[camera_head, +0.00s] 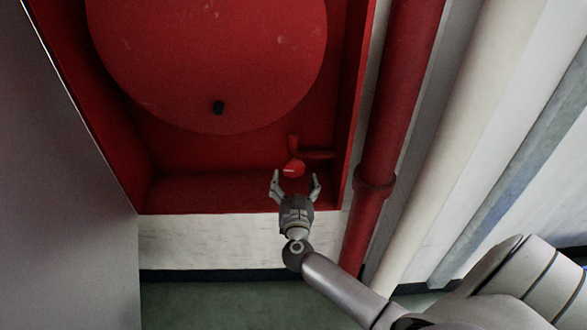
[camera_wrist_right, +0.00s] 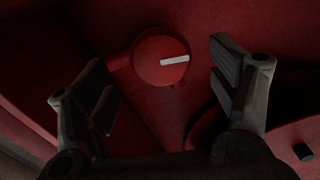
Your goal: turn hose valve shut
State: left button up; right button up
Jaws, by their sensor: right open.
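The hose valve (camera_head: 293,168) is a small round red knob on a red pipe, low at the right inside the red cabinet. In the right wrist view the knob (camera_wrist_right: 151,65) faces me, with a white bar mark pointing right and slightly up. My right gripper (camera_head: 295,187) is open just below the knob in the head view, its fingers spread to either side. In the wrist view the fingertips (camera_wrist_right: 160,75) flank the knob with gaps on both sides, and nothing is between them but the knob beyond. My left gripper is not in view.
A large red hose reel disc (camera_head: 210,60) with a black handle (camera_head: 218,107) fills the cabinet (camera_head: 220,195) above left. A thick red vertical pipe (camera_head: 395,110) stands right of the cabinet, beside pale pipes. A grey panel (camera_head: 70,180) is at the left.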

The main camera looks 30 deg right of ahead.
aim_at(294, 172)
jog(key=x, duration=0.5)
jog(key=shift+w, duration=0.1)
jog(key=shift+c, duration=0.7)
jog(key=c, duration=0.9)
